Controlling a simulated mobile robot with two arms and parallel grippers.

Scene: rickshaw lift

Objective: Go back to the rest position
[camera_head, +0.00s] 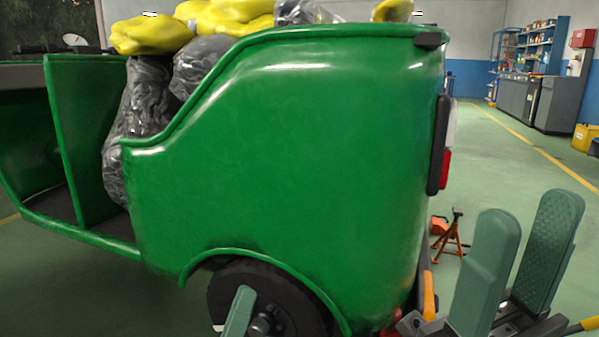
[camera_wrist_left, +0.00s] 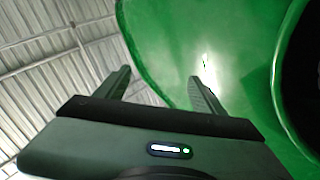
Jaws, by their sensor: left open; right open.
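The green rickshaw (camera_head: 290,150) fills most of the head view, with its black rear wheel (camera_head: 270,300) at the bottom. One finger of my left gripper (camera_head: 240,311) shows at the bottom edge, in front of the wheel. In the left wrist view, my left gripper (camera_wrist_left: 160,75) is open and empty, with green bodywork (camera_wrist_left: 235,50) behind its right finger. Whether it touches the bodywork I cannot tell. My right gripper (camera_head: 520,225) is at the lower right, open, with its two fingers raised and nothing between them.
Black bags (camera_head: 150,110) and yellow bags (camera_head: 155,32) are piled in the rickshaw. An orange jack stand (camera_head: 452,234) stands on the floor behind it. Grey cabinets (camera_head: 515,97), blue shelves (camera_head: 545,48) and a yellow bin (camera_head: 585,137) are at the far right. The floor before them is clear.

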